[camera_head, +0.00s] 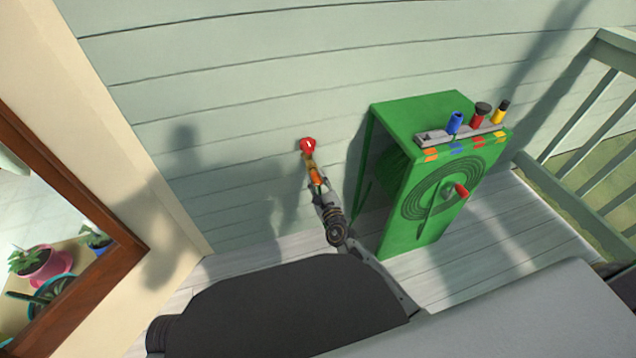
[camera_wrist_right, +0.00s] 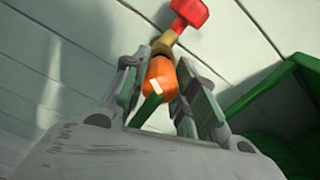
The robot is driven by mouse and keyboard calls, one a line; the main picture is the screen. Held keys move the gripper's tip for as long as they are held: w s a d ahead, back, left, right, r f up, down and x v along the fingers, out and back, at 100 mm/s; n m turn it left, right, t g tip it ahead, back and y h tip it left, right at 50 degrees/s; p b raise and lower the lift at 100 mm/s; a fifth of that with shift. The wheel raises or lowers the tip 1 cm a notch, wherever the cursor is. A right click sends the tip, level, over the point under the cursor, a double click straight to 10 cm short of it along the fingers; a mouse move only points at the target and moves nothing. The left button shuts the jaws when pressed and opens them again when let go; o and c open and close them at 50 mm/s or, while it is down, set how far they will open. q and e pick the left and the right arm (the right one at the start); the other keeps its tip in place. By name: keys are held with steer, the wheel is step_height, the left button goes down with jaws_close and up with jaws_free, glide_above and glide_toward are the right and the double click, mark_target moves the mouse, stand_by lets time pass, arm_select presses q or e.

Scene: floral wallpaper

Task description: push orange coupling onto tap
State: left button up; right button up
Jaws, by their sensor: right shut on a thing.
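The tap is on the pale green siding wall, with a red handle (camera_head: 307,145) and a brass body (camera_head: 310,161). In the right wrist view its red handle (camera_wrist_right: 190,12) and yellow spout (camera_wrist_right: 168,38) show at the top. The orange coupling (camera_head: 316,177) is right below the spout, in line with it. In the wrist view the coupling (camera_wrist_right: 160,77) meets or nearly meets the spout; a dark band lies between them, and I cannot tell how far it is on. A green hose end (camera_wrist_right: 146,110) leaves its lower end. My right gripper (camera_head: 319,189) is shut on the coupling, fingers on both sides. My left gripper is not in view.
A green hose cabinet (camera_head: 395,200) with a coiled-hose drawing and red crank (camera_head: 461,191) stands close right of my right arm. Its top tray (camera_head: 432,136) holds blue, red and yellow nozzles. A railing (camera_head: 590,215) is at right, a window (camera_head: 70,215) at left.

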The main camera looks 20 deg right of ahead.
steer(key=shift+w, duration=0.9)
steer(key=o, duration=1.1)
steer(key=shift+s, duration=0.2)
steer(key=shift+s+d, duration=0.15)
steer(key=shift+s, duration=5.65)
